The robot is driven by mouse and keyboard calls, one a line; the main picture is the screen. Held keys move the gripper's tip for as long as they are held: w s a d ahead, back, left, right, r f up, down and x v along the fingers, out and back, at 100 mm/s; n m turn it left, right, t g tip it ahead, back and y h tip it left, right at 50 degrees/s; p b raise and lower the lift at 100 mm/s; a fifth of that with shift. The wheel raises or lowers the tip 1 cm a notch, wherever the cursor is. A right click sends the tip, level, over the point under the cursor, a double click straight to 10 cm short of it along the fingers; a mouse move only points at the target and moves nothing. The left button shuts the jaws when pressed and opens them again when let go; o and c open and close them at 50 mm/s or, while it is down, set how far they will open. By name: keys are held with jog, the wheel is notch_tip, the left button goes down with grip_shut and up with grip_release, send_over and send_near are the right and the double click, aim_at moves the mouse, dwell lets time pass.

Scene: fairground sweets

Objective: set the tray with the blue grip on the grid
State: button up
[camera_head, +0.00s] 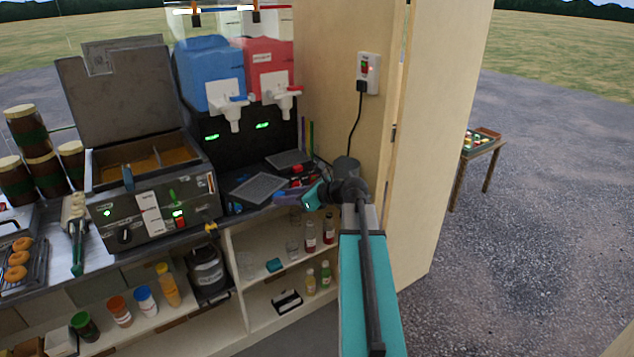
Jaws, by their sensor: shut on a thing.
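A grey, square, mesh-topped tray (257,188) lies low over the counter front below the drink taps, at the picture's middle. My gripper (310,196), with teal fingers, is at its right side, seen from behind and small. I cannot tell whether the held tray touches the surface below, nor which surface is the grid.
The blue tank (208,75) and red tank (268,68) with white taps hang above. The fryer (150,195) with raised lid stands left. A wooden wall panel (345,90) with a socket and cord is close right. Bottles (310,236) stand on the shelf below.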

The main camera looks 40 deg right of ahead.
jog(key=s+a+f+n+g+y, duration=0.2)
jog(key=a+n+y, duration=0.1)
jog(key=a, duration=1.2)
jog(key=s+a+f+n+g+y, duration=0.2)
jog(key=a+f+n+y, duration=0.1)
jog(key=a, duration=1.2)
jog(key=shift+a+f+n, duration=0.2)
jog(key=shift+n, duration=0.1)
jog(key=shift+s, duration=0.1)
